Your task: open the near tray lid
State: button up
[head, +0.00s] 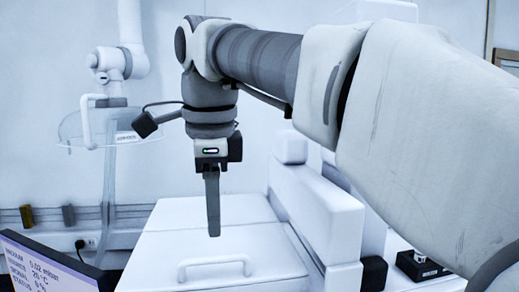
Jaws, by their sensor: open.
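The near tray lid (163,252) is a flat white panel at the bottom centre of the head view, and it looks shut. Its white bar handle (215,262) lies across the lid near the lower edge of the picture. My gripper (213,232) points straight down above the lid, and in the picture its fingertips end just above the handle. It appears clear of the handle, though the exact depth gap is hard to judge. The fingers are seen edge-on, one hiding the other, with nothing visible held. The lid's front edge is cut off by the frame.
A second white panel (165,213) lies behind the near lid. White raised housings (318,205) stand along the right side. A small black box (420,264) sits at the right. A clear round shield (85,127) hangs at the left.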

notch_tip(320, 180, up, 9)
jog(key=s+p, duration=0.1)
jog(key=p, duration=0.1)
jog(key=shift+s+d, duration=0.2)
jog(key=shift+s, duration=0.15)
jog(key=shift+f, duration=0.15)
